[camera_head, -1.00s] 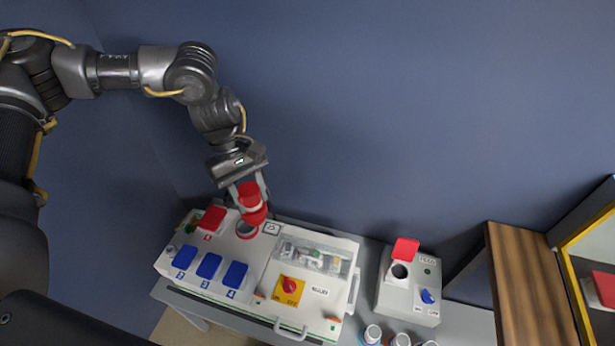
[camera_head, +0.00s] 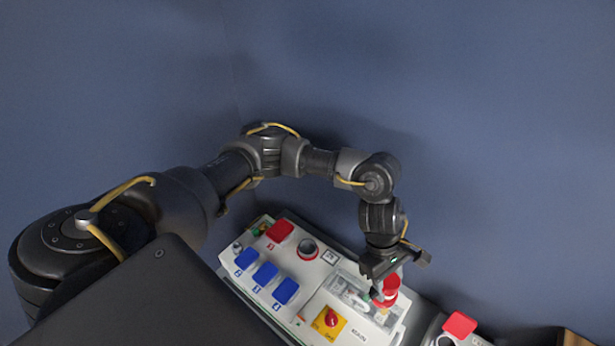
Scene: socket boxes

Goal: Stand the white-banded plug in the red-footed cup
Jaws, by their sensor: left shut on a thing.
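My left gripper (camera_head: 384,284) is shut on a red plug (camera_head: 391,286) and holds it over the right end of the large white socket box (camera_head: 313,291). Part of the plug is hidden by the fingers, and I cannot make out a white band on it now. A round socket (camera_head: 307,249) with a red lid (camera_head: 280,231) beside it stands open and empty in that box. No red-footed cup shows in this view. My right gripper is not in view.
The large box has several blue lids (camera_head: 265,274), a red knob on a yellow plate (camera_head: 329,322) and a clear cover (camera_head: 350,291). A smaller box with a raised red lid (camera_head: 460,325) is cut off at the bottom right. A bare blue wall (camera_head: 500,150) lies behind.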

